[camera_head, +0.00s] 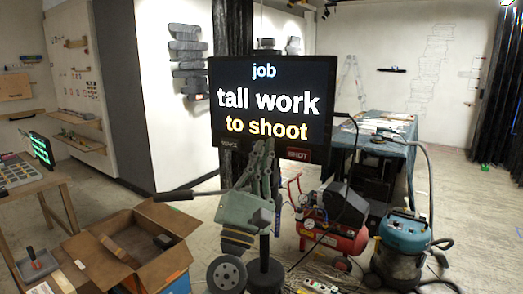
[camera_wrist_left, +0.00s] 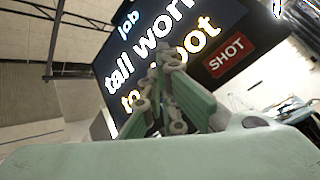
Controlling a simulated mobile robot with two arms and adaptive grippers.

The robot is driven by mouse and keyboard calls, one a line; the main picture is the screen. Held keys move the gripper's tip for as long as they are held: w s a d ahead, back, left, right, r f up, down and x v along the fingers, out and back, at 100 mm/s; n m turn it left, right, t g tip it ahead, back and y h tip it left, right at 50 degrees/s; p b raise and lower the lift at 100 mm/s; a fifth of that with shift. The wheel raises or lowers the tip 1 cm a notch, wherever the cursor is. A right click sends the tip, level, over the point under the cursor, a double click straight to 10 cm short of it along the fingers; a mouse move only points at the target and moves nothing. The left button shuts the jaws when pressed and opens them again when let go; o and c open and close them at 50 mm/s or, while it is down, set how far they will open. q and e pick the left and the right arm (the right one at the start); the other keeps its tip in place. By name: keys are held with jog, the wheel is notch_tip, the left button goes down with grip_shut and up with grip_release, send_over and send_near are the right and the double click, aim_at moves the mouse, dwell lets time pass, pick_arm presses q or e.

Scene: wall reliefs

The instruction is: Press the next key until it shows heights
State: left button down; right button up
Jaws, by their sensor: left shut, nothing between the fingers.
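A dark screen (camera_head: 268,88) on a stand reads "job", "tall work" and "to shoot"; the screen also fills the upper part of the left wrist view (camera_wrist_left: 150,40), partly covered. A red key marked "SHOT" (camera_head: 299,154) sits at its lower right edge and shows in the left wrist view (camera_wrist_left: 226,55). A small dark key (camera_head: 229,144) with lettering too small to read is at the lower edge, left of centre. My left gripper (camera_head: 263,146) is shut and empty in front of the lower edge, between the two keys. I cannot tell whether it touches anything.
An open cardboard box (camera_head: 130,244) stands at the lower left beside a wooden table (camera_head: 46,187). A red compressor (camera_head: 331,235) and a teal vacuum (camera_head: 401,246) stand on the floor at right. A cloth-covered table (camera_head: 386,142) is behind them.

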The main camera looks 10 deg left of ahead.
pick_arm(q)
jog(key=shift+w+d, duration=0.1)
jog(key=shift+w, duration=0.3)
dwell(0.3)
jog(key=shift+s, duration=0.1)
jog(key=shift+s+a, duration=0.2)
jog(key=shift+s, duration=0.55)
jog(key=shift+s+a+p, duration=0.2)
jog(key=shift+s+p, duration=0.15)
jog(key=shift+s, duration=0.45)
jog(key=shift+s+a+p, duration=0.15)
jog(key=shift+s+p, duration=0.25)
jog(key=shift+s, duration=0.45)
jog(key=shift+s+a+p, duration=0.2)
jog(key=shift+s+p, duration=0.15)
jog(key=shift+s, duration=0.45)
jog(key=shift+d, duration=0.1)
